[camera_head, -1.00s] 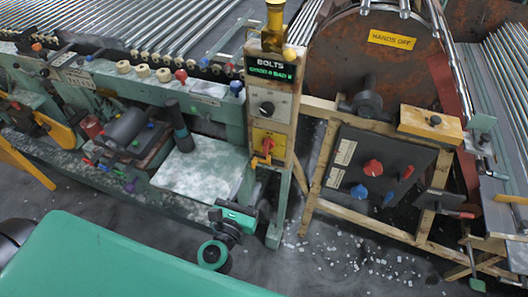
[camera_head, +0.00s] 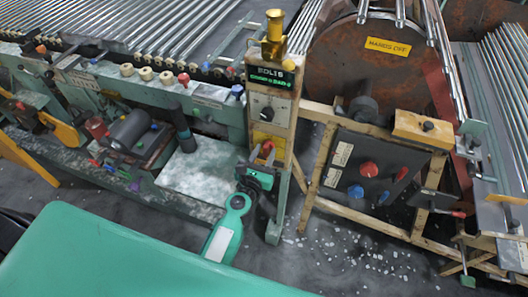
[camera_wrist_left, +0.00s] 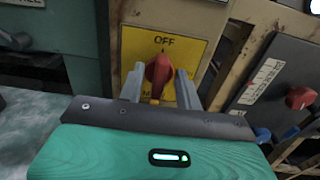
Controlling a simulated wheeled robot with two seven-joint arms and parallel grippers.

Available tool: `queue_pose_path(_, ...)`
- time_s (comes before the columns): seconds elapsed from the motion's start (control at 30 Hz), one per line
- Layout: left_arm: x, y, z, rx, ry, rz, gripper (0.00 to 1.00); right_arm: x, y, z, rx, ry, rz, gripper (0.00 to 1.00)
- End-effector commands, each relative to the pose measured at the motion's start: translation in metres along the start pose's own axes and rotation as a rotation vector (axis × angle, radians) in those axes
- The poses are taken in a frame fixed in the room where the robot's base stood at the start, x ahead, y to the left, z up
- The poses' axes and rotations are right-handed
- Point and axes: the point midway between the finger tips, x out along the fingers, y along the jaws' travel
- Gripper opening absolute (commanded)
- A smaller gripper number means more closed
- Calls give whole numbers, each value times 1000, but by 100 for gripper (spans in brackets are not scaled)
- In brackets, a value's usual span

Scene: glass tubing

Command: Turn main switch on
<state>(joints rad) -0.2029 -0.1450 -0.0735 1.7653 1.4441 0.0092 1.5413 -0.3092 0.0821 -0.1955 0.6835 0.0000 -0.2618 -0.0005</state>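The main switch is a red knob (camera_wrist_left: 158,72) on a yellow plate (camera_wrist_left: 196,50) marked OFF above it, with lower lettering mostly hidden. The knob stands roughly upright, its upper end near OFF. In the head view the red knob (camera_head: 267,147) is low on the wooden control post. My left gripper (camera_head: 261,172) is just in front of it and hides part of the plate. In the left wrist view the left gripper (camera_wrist_left: 159,88) is open, one grey finger on each side of the knob. Contact is unclear. My right gripper is out of view.
To the right is a dark panel (camera_head: 372,172) with red and blue knobs on a wooden frame. A green machine bench (camera_head: 215,115) stands to the left.

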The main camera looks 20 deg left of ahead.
Motion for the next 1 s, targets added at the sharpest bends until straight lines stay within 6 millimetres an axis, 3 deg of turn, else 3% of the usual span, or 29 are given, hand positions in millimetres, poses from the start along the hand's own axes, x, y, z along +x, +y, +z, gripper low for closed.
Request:
queue_pose_path(0.3, 2, 0, 0, 0, 0, 0, 35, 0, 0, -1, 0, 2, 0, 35)
queue_pose_path(0.5, 2, 0, 0, 0, 0, 0, 0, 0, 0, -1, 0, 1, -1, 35)
queue_pose_path(1.0, 2, -1, 0, 108, 0, -1, 0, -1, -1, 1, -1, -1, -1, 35)
